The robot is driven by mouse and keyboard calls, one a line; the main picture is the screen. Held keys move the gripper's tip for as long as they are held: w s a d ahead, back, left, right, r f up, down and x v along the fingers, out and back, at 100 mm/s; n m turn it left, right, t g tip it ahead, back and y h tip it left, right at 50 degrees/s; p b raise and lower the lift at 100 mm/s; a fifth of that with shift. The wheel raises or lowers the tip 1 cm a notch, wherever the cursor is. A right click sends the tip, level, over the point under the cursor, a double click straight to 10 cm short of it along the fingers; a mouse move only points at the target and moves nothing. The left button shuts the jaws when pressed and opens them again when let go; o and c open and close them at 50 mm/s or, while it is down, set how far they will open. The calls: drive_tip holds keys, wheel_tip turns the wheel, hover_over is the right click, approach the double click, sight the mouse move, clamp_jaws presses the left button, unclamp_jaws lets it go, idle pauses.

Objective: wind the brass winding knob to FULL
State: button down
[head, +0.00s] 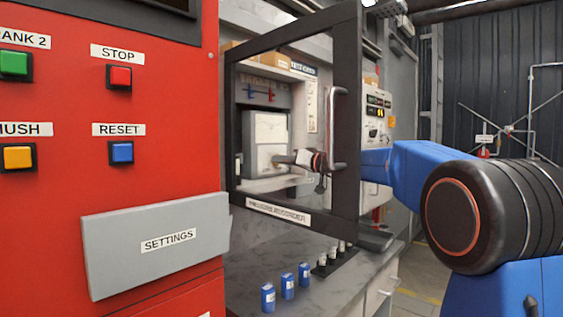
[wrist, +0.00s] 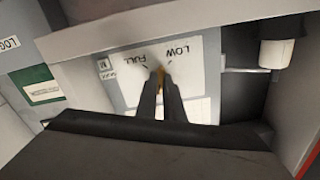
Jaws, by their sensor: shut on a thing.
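The brass winding knob (wrist: 162,74) shows as a small brass spot between my fingertips in the wrist view. My gripper (wrist: 160,80) is shut on it, and the fingers hide most of it. Behind it is a pale panel (wrist: 190,75) with the words FULL and LOW, upside down in this view. FULL lies to the left of the knob and LOW to the upper right. I cannot tell the knob's turn. In the head view my gripper (head: 280,160) reaches the front of the grey recorder box (head: 264,128); the knob is hidden there.
A dark-framed door (head: 345,70) with a metal handle (head: 332,120) stands close to my arm, marked PRESSURE RECORDER. A red panel with buttons (head: 120,190) is at left.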

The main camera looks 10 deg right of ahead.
drive_tip(key=m, duration=1.6)
drive_tip(key=shift+f+m, duration=0.1)
drive_tip(key=shift+m, duration=0.3)
drive_tip(key=m, duration=0.5)
idle(0.3)
drive_tip(key=c, duration=1.9)
unclamp_jaws()
drive_tip(key=shift+d+f, duration=0.1)
drive_tip(key=shift+o, duration=0.2)
